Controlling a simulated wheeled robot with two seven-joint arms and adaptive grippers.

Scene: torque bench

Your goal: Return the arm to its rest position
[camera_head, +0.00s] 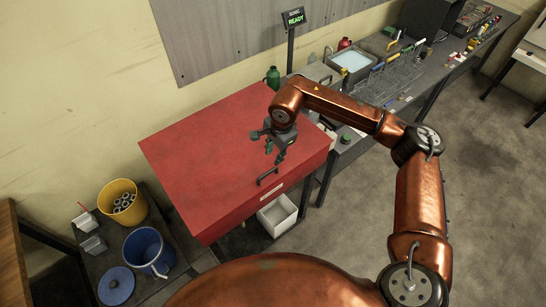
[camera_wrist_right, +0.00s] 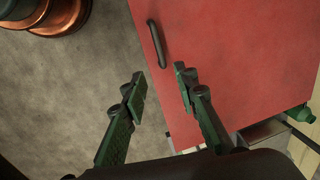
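My right arm (camera_head: 330,105) reaches over the red bench box (camera_head: 215,160), bent at its elbow. My right gripper (camera_head: 275,152) hangs above the box near its front edge. In the right wrist view the two green fingers (camera_wrist_right: 160,82) stand apart with nothing between them, so the gripper is open and empty. A black bar handle (camera_head: 267,176) on the red box lies just in front of the gripper; it also shows in the right wrist view (camera_wrist_right: 157,43), beyond the fingertips. My left gripper is in neither view.
A white bin (camera_head: 277,215) stands below the box's front. A yellow bucket (camera_head: 123,202) and a blue bucket (camera_head: 148,252) are at lower left. A grey bench (camera_head: 425,75) with a wire rack runs along the wall to the right. The floor (camera_head: 490,190) at right is clear.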

